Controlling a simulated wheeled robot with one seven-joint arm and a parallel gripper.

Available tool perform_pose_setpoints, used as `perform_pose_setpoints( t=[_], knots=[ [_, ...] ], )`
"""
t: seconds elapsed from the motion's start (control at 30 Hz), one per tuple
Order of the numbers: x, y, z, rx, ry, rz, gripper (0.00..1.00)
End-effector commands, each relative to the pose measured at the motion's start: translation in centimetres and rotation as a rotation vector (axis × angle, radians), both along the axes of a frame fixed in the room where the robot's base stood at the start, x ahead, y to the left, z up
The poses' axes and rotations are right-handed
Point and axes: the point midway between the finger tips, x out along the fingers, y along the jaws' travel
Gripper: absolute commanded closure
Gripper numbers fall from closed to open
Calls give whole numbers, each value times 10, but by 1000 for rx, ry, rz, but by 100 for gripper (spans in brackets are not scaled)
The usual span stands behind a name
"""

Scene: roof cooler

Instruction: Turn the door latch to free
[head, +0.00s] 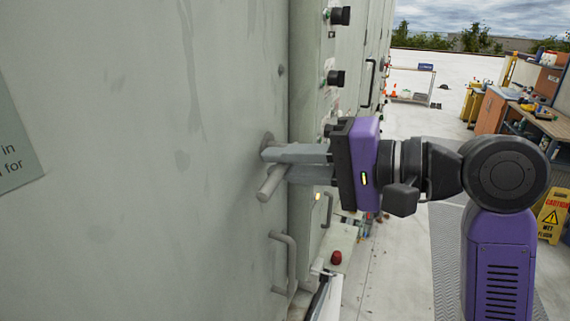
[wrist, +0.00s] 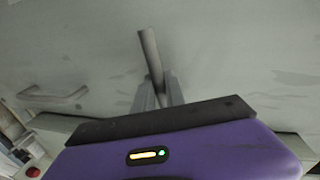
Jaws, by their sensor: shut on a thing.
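The door latch (head: 269,184) is a short grey bar on a round mount on the pale grey-green door (head: 130,150). In the head view its lower end sticks out below my fingers, tilted down and to the left. In the wrist view the latch (wrist: 150,52) shows as a slanted bar, its top leaning slightly left. My gripper (head: 277,164), purple and black with grey fingers, reaches in from the right and is shut on the latch. The fingers hide the latch's middle. In the wrist view the fingers (wrist: 160,95) lie on either side of the bar.
A fixed pull handle (head: 284,262) is on the door below the latch. Black knobs (head: 335,78) stick out of the panel to the right of the door. A red button (head: 336,257) is lower down. Open floor (head: 405,260) and a workbench (head: 530,115) are at the right.

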Motion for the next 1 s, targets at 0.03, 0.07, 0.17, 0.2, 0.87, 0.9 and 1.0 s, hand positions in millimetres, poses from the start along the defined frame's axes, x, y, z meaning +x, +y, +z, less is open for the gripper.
perform_pose_setpoints(
  t=[0.03,0.07,0.17,0.2,0.87,0.9,1.0],
  knots=[
    [0,0,0,7,22,0,100],
    [0,0,1,11,33,0,100],
    [0,0,2,23,67,0,100],
    [0,0,2,27,77,0,100],
    [0,-1,3,38,107,-2,71],
    [0,-1,3,38,107,-2,63],
    [0,0,3,38,107,-1,63]
  ],
)
